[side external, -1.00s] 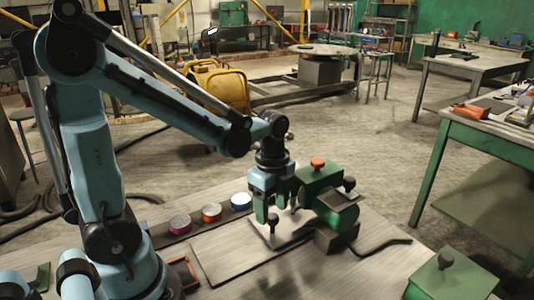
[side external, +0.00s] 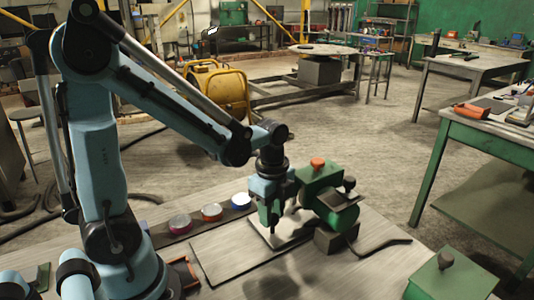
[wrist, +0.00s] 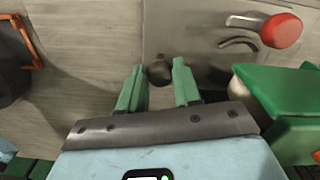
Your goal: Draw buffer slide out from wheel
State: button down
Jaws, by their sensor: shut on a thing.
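My gripper (wrist: 159,66) reaches down over a pale metal plate (wrist: 205,30). Its two green fingers are shut on a dark round knob (wrist: 160,72). In the side view my gripper (side external: 272,222) points down just left of the green buffer machine (side external: 322,180); the knob is hard to make out there. The plate (side external: 297,229) lies beside the machine. In the wrist view a pale rounded piece (wrist: 237,88), perhaps the wheel's edge, shows beside the green housing (wrist: 280,95). Most of the wheel is hidden.
A red-knobbed lever (wrist: 281,30) sits by a curved slot, right of my fingers. An orange cap (side external: 317,162) tops the machine. Several coloured round tins (side external: 212,212) stand left. A green box (side external: 445,278) with a dark knob stands front right.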

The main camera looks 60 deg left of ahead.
jog(key=s, duration=1)
jog(key=shift+s+r, duration=0.15)
jog(key=shift+s, duration=1.25)
jog(key=c, duration=0.8)
grip_release()
jog(key=shift+r, duration=5.9)
